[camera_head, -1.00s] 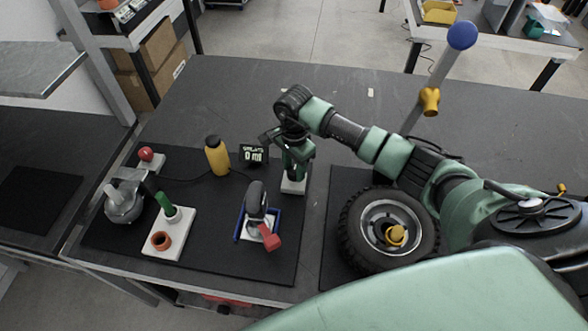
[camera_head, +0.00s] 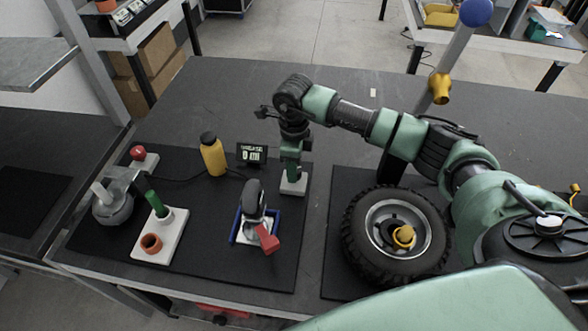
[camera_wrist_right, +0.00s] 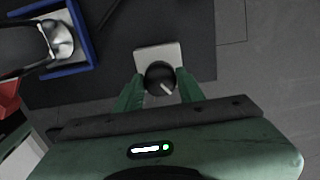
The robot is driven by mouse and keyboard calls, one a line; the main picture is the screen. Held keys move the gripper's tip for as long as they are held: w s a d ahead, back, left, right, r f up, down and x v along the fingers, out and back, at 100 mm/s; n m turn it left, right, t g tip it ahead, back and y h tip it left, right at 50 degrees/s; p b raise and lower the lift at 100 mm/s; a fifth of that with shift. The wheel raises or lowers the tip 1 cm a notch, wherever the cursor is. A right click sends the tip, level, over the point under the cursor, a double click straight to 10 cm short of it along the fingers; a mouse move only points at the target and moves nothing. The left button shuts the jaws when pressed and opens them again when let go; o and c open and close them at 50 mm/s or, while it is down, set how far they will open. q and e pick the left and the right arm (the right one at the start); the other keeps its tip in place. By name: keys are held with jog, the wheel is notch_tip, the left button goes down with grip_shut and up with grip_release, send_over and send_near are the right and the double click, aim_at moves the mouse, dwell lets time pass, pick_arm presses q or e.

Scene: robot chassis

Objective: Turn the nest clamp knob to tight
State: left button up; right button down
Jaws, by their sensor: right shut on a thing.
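The clamp knob is a round black knob (camera_wrist_right: 160,77) with a white pointer line, on a pale square base. In the right wrist view its pointer slants toward the lower right. The base (camera_head: 293,187) shows under my right gripper (camera_head: 291,172) in the head view, where the knob itself is hidden. My right gripper (camera_wrist_right: 160,88) points down with a finger on each side of the knob and is shut on it. The blue nest (camera_head: 236,236) holds a caster wheel (camera_head: 252,198) and has a red block (camera_head: 267,238) at its front. My left gripper is out of view.
A yellow bottle (camera_head: 213,158) and a small display (camera_head: 251,154) stand behind the nest. A white plate (camera_head: 174,240) with a green handle and an orange ring, a red button (camera_head: 138,152) and a metal device (camera_head: 112,208) are left. A large tyre (camera_head: 352,238) lies right.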

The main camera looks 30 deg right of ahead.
jog(key=m+b, duration=0.1)
jog(key=m, duration=0.5)
jog(key=shift+b, duration=0.35)
jog(key=m, duration=0.6)
jog(key=shift+w+r+m+b, duration=0.1)
jog(key=shift+m+b, duration=0.2)
jog(key=shift+b, duration=0.05)
jog(key=c, duration=0.9)
grip_release()
notch_tip(320, 180, up, 8)
jog(key=shift+f+b, duration=0.1)
jog(key=shift+b, duration=0.6)
jog(key=shift+f, duration=0.1)
